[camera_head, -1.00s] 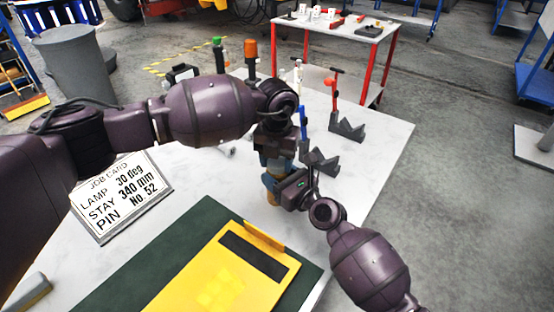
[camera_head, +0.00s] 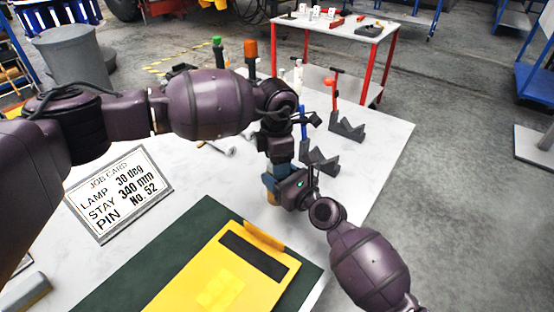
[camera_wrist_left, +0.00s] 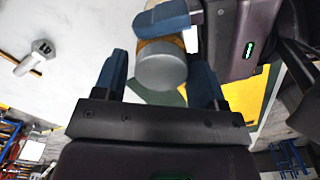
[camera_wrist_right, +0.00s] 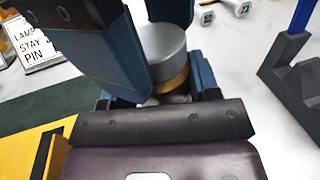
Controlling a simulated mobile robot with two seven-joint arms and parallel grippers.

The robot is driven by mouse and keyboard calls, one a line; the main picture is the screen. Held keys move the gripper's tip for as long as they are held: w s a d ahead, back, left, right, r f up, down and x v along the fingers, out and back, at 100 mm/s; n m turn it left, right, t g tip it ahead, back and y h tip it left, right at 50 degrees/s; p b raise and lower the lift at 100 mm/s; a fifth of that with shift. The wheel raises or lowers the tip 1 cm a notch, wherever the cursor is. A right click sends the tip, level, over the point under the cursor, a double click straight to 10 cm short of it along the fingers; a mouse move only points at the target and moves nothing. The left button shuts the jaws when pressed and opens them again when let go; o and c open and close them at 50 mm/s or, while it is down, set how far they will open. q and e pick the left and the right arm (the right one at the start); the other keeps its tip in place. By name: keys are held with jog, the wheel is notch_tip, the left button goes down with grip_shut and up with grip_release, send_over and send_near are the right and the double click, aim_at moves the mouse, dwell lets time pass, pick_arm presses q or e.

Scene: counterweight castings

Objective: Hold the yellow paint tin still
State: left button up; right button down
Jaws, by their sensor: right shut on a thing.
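The yellow paint tin is a short cylinder with a grey top and a yellow-gold band; it shows in the left wrist view (camera_wrist_left: 160,66) and the right wrist view (camera_wrist_right: 165,42). In the head view only a small yellow part (camera_head: 271,198) shows below the grippers. My right gripper (camera_wrist_right: 160,90) is shut on the tin from the side. My left gripper (camera_wrist_left: 160,80) is above the tin, open, its fingers on either side with gaps to the tin. In the head view my left gripper (camera_head: 273,172) and the right one overlap, hiding most of the tin.
A job card (camera_head: 118,193) stands at the left. A yellow clipboard (camera_head: 225,270) lies on a green mat (camera_head: 130,290) in front. Dark V-shaped blocks (camera_head: 322,162) stand to the right, near posts. Bolts (camera_wrist_right: 235,6) lie behind the tin. The white tabletop (camera_head: 375,150) is clear at the right.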

pick_arm(q)
jog(key=shift+o, duration=0.9)
jog(key=shift+s, duration=0.1)
jog(key=shift+d, duration=0.1)
jog(key=shift+r, duration=0.45)
notch_tip(320, 180, up, 11)
pick_arm(e)
jog(key=shift+c, duration=1.4)
grip_release()
pick_arm(q)
jog(key=shift+a, duration=0.2)
